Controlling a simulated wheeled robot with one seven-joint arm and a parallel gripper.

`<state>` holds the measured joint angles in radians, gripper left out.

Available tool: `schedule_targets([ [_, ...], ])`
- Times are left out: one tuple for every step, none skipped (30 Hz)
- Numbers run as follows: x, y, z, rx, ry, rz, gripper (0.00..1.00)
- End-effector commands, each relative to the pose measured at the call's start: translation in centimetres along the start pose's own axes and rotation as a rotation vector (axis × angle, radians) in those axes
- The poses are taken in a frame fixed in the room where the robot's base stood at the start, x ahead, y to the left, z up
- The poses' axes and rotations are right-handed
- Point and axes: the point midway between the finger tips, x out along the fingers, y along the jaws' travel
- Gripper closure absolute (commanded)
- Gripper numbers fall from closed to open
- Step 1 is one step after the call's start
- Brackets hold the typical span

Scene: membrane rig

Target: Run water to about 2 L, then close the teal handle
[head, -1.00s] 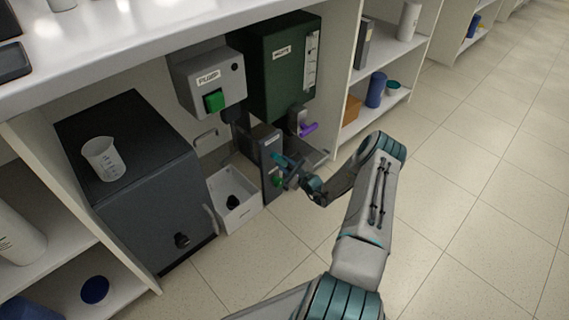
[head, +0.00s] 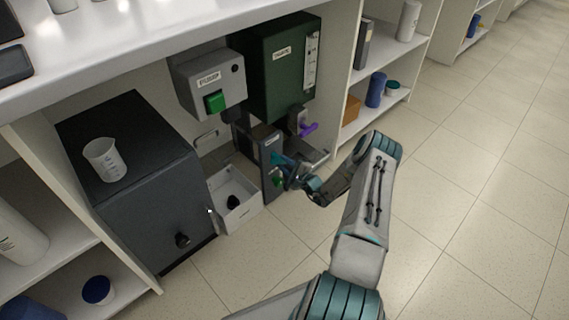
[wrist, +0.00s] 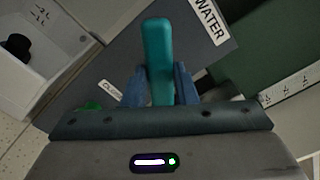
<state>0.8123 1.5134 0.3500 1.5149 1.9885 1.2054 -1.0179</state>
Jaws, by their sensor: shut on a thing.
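The teal handle (wrist: 158,62) stands out from the grey valve panel beside a label reading WATER (wrist: 209,20) in the wrist view. A green handle (head: 277,181) sits lower on the same panel. A white collecting box (head: 243,213) with litre marks stands left of the panel. Its water level cannot be made out.
A grey pump box (head: 207,84) with a green button and a dark green tank (head: 283,70) hang above. A purple handle (head: 308,129) is close above my gripper. A dark cabinet (head: 140,200) bearing a beaker (head: 104,160) stands left. The floor at right is clear.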

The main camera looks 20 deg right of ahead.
Motion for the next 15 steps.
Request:
schedule_targets([
  [-0.14,0.03,-0.16,-0.002,0.004,0.001,0.95],
  [-0.14,0.03,-0.17,-0.002,0.004,0.001,0.95],
  [-0.15,0.03,-0.17,-0.001,0.004,0.001,0.95],
  [-0.15,0.03,-0.17,-0.001,0.004,0.001,0.95],
  [-0.15,0.03,-0.17,0.000,0.004,0.001,0.95],
  [-0.15,0.03,-0.18,0.000,0.004,0.001,0.95],
  [-0.15,0.03,-0.18,0.000,0.004,0.001,0.95],
  [-0.15,0.03,-0.18,0.000,0.004,0.001,0.95],
  [-0.15,0.03,-0.17,-0.002,0.004,0.001,0.95],
  [-0.15,0.02,-0.16,-0.010,0.004,0.001,0.95],
  [-0.15,0.01,-0.15,-0.023,0.004,0.001,0.95],
  [-0.14,0.00,-0.13,-0.052,0.004,0.001,0.95],
  [-0.13,-0.01,-0.12,-0.080,0.004,0.001,0.95],
  [-0.12,-0.01,-0.11,-0.109,0.004,0.002,0.95],
  [-0.12,-0.01,-0.12,-0.146,0.004,0.002,0.95],
])
